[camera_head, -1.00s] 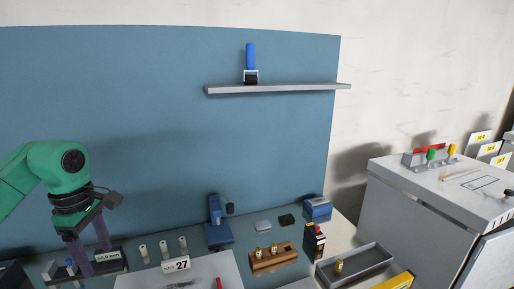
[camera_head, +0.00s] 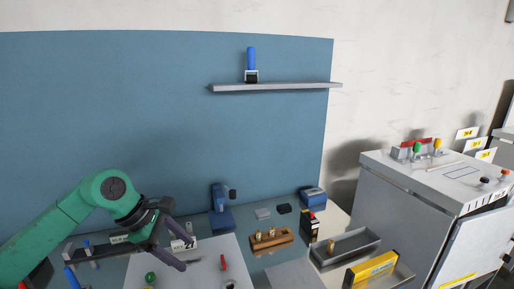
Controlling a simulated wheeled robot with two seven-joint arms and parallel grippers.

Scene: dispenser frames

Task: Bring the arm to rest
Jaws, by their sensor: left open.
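My left arm is green and comes in from the left in the head view. My left gripper (camera_head: 186,250) has dark purple fingers that are spread apart, with nothing between them. It hangs over the left part of the white sheet on the table, pointing right and down. It partly hides the small card reading 27 (camera_head: 185,243). My right gripper is not in view.
A blue dispenser-like device (camera_head: 222,218) stands behind the sheet. A wooden block with brass pieces (camera_head: 271,239), a grey tray (camera_head: 345,248) and a yellow box (camera_head: 371,269) lie to the right. A white cabinet (camera_head: 400,207) stands at far right. A shelf (camera_head: 290,87) is on the blue panel.

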